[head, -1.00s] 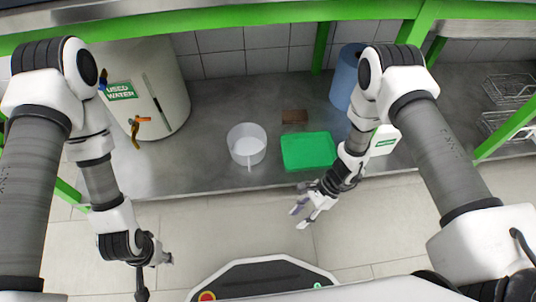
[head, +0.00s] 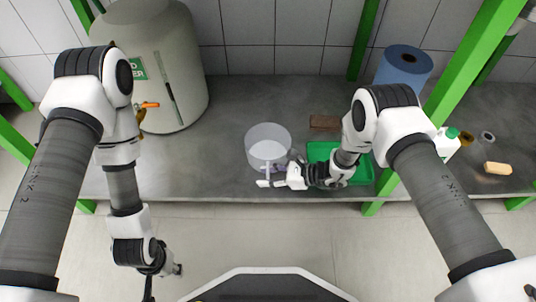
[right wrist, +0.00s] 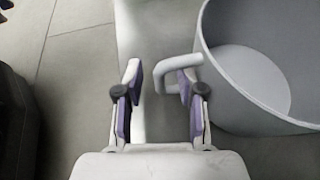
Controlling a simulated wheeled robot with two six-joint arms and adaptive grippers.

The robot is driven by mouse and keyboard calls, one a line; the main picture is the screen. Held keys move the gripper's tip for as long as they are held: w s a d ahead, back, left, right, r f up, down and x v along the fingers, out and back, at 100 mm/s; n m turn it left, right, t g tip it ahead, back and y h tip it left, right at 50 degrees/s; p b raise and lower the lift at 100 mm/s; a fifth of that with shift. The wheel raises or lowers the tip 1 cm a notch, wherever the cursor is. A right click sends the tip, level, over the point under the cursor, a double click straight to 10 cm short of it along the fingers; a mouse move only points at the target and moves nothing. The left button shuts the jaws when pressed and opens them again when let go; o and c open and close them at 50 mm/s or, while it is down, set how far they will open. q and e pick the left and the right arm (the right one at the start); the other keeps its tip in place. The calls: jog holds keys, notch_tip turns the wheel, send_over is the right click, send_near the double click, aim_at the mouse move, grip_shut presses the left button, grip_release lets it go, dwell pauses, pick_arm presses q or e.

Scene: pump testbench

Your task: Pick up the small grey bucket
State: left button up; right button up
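The small grey bucket (head: 268,140) stands upright on the metal bench, with its handle toward the front. In the right wrist view the bucket (right wrist: 225,85) is at the right, empty, with its looped handle (right wrist: 173,66) reaching left between my fingers. My right gripper (head: 274,177) is beside the bucket's front side. In the wrist view it is open (right wrist: 157,75), with the right finger at the handle loop, seemingly inside it; contact is unclear. My left gripper (head: 164,272) hangs low, away from the bucket; its fingers are too unclear to judge.
A green tray (head: 318,152) lies right of the bucket, partly behind my right arm, with a brown block (head: 324,122) behind it. A large tank (head: 157,70) stands left, a blue roll (head: 404,67) back right. A green post (head: 386,183) rises near my right arm.

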grip_shut()
jog(key=shift+r, duration=0.1)
